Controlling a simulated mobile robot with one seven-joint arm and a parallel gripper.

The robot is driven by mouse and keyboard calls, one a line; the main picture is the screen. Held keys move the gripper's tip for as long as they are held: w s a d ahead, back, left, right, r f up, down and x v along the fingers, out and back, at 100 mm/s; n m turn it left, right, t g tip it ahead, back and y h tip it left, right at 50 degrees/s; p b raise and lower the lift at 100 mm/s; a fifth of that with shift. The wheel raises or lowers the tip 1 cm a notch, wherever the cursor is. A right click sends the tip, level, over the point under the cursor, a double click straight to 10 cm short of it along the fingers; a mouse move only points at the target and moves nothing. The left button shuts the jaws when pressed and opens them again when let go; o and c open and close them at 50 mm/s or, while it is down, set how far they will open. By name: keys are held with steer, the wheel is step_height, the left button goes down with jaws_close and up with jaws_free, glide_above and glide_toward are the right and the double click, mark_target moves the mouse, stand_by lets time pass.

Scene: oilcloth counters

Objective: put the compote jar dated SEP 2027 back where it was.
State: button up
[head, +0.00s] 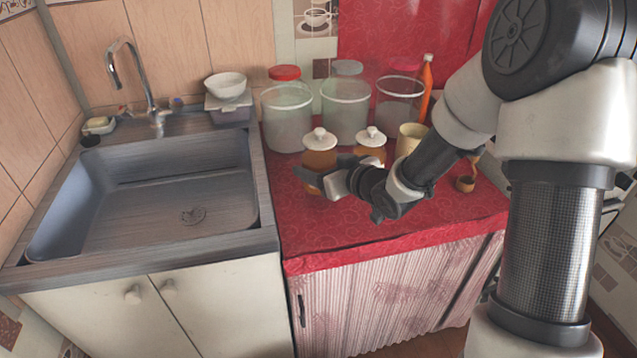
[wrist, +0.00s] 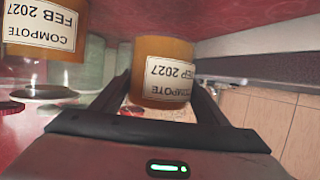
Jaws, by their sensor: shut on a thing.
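The amber compote jar labelled SEP 2027 (wrist: 166,72) is between my gripper's fingers in the wrist view, where it appears upside down; the first letter of its month is partly out of sight. In the head view this jar (head: 320,141) has a white knobbed lid and is the left of two, with my gripper (head: 325,178) shut on its lower part. The jar is upright on or just above the red counter; I cannot tell which. The other jar, labelled FEB 2027 (wrist: 42,28), stands to its right in the head view (head: 370,147).
Several large clear canisters (head: 287,118) stand behind the jars. A beige cup (head: 409,138), an orange bottle (head: 427,80) and a small brown pot (head: 465,184) are to the right. The sink (head: 180,185) lies left. The front of the red counter (head: 370,234) is clear.

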steer(key=shift+f+b, duration=0.6)
steer(key=shift+f, duration=1.1)
steer(key=shift+f, duration=0.15)
steer(key=o, duration=1.3)
steer(key=shift+f, duration=0.2)
steer(key=o, duration=0.4)
steer(key=shift+r, duration=0.15)
